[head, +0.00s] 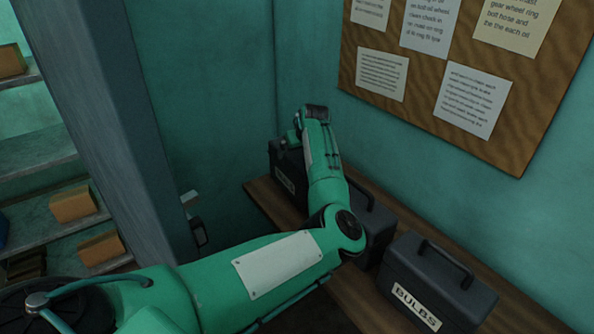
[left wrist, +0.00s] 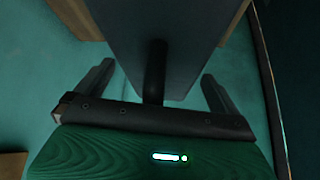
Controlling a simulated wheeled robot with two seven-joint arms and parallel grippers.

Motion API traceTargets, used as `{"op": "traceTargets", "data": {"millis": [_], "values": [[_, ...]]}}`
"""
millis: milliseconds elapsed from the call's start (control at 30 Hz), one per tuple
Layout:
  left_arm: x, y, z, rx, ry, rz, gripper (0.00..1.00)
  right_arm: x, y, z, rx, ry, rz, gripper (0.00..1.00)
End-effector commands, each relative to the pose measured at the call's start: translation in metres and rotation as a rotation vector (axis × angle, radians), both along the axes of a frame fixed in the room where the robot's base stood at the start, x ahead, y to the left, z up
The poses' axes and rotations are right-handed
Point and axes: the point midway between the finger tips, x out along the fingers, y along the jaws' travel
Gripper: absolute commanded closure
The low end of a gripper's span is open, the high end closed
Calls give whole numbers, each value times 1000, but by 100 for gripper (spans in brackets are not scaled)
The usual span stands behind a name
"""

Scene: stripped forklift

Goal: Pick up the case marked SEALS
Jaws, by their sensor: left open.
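Three dark cases stand in a row on a wooden shelf. The far case (head: 283,172) has a white label too oblique to read for certain. The middle case (head: 373,228) is largely behind my left arm, its label hidden. The near case (head: 438,285) is marked BULBS. My left gripper (head: 295,138) is at the far case's top, its fingers mostly hidden in the head view. In the left wrist view the gripper (left wrist: 154,92) is open, with a dark handle (left wrist: 155,66) between its two fingers, apart from both, and a grey case surface (left wrist: 150,22) beyond. My right gripper is out of view.
The wooden shelf (head: 345,300) runs along the teal wall, below a notice board (head: 400,122) with paper sheets. A grey post (head: 122,120) stands left of my left arm. Shelves with orange boxes (head: 73,204) are beyond it.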

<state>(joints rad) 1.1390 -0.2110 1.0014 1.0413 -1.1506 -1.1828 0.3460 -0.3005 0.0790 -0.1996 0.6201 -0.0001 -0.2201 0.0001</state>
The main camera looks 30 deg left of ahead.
Motion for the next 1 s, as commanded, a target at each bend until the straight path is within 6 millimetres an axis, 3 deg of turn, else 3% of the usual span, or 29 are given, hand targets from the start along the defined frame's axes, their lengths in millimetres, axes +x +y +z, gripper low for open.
{"op": "traceTargets", "data": {"millis": [133, 500, 833, 1000], "values": [[0, 0, 0, 0, 0, 0, 4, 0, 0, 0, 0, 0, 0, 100], [0, 0, 0, 0, 0, 0, 76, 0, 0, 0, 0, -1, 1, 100], [0, 1, 5, 3, -3, 0, 76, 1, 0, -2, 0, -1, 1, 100], [1, 1, 17, 5, -5, 1, 76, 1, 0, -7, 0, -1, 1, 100]]}}
